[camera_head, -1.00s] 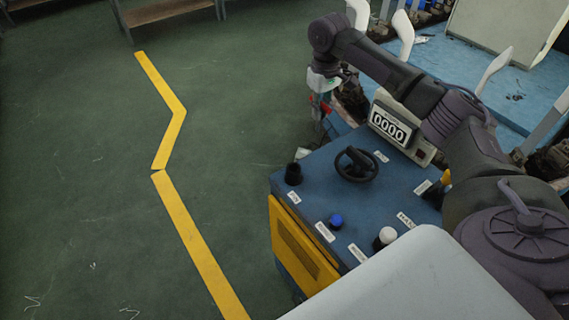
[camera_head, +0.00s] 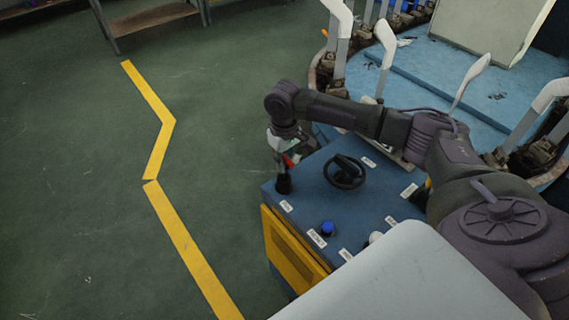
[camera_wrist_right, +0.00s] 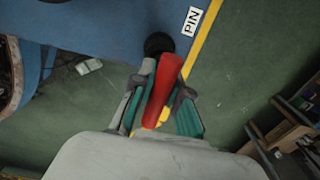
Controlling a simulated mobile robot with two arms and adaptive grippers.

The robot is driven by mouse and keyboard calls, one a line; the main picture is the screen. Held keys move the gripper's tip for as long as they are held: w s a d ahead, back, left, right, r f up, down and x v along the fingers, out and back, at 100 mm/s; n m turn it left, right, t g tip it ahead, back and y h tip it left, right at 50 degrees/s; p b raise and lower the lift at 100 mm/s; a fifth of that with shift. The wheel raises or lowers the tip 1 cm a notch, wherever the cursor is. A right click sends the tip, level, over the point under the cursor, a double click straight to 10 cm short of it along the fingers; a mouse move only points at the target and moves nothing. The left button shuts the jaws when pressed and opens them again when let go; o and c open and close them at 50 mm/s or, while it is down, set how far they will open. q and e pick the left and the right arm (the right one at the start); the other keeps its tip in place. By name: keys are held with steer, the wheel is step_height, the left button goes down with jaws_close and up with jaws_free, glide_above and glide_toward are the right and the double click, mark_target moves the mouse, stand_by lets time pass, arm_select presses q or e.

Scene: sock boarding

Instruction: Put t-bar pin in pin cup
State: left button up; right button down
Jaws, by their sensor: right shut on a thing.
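The red t-bar pin (camera_wrist_right: 164,88) is held between the fingers of my right gripper (camera_wrist_right: 160,105) in the right wrist view. A bit of red also shows at the right gripper (camera_head: 284,168) in the head view. The pin cup (camera_head: 283,185) is a black cup on the left back corner of the blue console top, with my right gripper just above it. In the wrist view the cup (camera_wrist_right: 158,44) shows just past the pin's far end, partly covered; I cannot tell whether they touch. My left gripper is not in view.
The blue console top (camera_head: 318,200) also carries a black handwheel (camera_head: 345,172), a blue knob (camera_head: 327,228) and a white knob (camera_head: 375,237). A white PIN label (camera_wrist_right: 191,20) lies beside the cup. White sock boards (camera_head: 385,45) stand at the back. Green floor is clear at left.

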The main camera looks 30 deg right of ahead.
step_height(320, 180, down, 2)
steer(key=shift+f, duration=0.15)
stand_by(0.3)
steer(key=shift+f, duration=0.4)
steer(key=c, duration=1.2)
jaws_free()
steer(key=shift+o, duration=0.2)
steer(key=shift+r, duration=0.1)
